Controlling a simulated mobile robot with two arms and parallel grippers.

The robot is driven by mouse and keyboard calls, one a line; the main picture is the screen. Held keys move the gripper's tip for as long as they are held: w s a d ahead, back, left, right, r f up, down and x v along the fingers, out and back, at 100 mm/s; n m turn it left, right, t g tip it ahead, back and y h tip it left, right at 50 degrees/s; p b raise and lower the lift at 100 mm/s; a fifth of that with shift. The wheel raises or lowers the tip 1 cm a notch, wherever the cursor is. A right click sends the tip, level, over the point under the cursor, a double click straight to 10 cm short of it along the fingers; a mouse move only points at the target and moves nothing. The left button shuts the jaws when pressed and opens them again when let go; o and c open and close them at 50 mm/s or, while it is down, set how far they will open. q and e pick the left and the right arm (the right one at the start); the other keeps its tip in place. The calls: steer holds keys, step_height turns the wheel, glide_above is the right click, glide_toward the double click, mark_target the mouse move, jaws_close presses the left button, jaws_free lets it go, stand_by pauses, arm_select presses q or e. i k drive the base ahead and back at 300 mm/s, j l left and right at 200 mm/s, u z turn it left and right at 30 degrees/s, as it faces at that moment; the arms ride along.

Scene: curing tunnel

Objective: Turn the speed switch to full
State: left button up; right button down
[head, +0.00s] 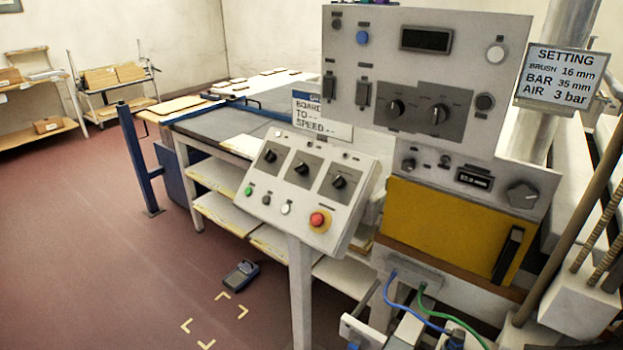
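Several black rotary switches could be the speed switch; their labels are too small to read. The sloped console (334,220) carries a left switch (270,156), a middle switch (302,168) and a right switch (339,182), each on a dark square plate. The upright panel (455,45) has a left rotary switch (396,108) and a right rotary switch (438,114) on a grey plate. A larger knob (522,195) sits lower right beside a small display (474,180). Neither of my grippers can be made out in the head view.
The console has a red emergency button (318,220) and small push buttons along its lower edge. A yellow panel (450,222) with a black handle is at right. Open floor (90,240) extends to the left.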

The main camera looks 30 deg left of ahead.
mark_target(270, 157)
steer(key=j+u, duration=0.1)
steer(key=u, duration=1.2)
